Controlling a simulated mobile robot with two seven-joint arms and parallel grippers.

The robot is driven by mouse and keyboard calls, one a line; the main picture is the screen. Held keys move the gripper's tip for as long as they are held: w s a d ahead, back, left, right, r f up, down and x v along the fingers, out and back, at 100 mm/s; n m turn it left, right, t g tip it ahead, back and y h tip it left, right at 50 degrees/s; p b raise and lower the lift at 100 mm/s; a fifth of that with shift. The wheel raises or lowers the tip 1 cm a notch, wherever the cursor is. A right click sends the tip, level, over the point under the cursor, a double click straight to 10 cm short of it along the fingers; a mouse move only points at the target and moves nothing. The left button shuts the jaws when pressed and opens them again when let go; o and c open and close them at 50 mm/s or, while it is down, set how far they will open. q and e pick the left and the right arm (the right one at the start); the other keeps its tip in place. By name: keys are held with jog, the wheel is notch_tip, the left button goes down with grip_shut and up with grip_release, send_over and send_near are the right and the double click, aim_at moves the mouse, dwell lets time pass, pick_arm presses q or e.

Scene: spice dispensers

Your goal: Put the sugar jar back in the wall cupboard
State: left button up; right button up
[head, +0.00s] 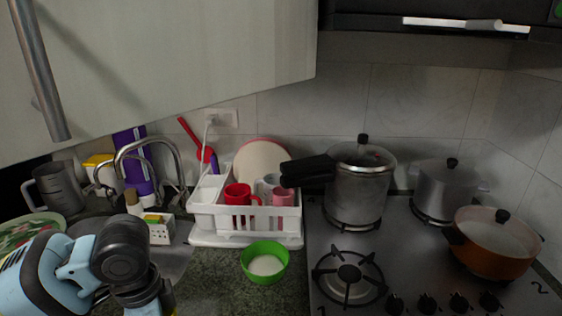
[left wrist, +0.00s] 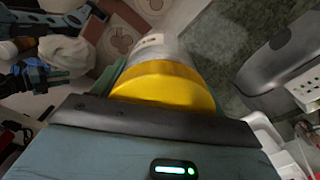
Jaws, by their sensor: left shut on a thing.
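In the left wrist view, a jar with a yellow lid (left wrist: 165,85) and a pale grey body with a small label shows in front of my wrist; I take it for the sugar jar, though the label is unreadable. My left gripper (left wrist: 163,76) is shut on it around the lid end.
Below the cupboard are a tap (head: 150,150) and sink. A white dish rack (head: 245,238) holds cups and a plate. A green bowl (head: 265,262) with white contents sits on the dark counter. Pots, including a pressure cooker (head: 355,188), stand on the stove at right.

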pick_arm(q)
jog(key=n, duration=0.6)
jog(key=shift+s+f, duration=0.2)
jog(key=shift+f, duration=0.05)
jog(key=n, duration=0.6)
jog(key=shift+s+a+f+n, duration=0.1)
jog(key=shift+s+f+n, duration=0.1)
jog(key=shift+f+n, duration=0.1)
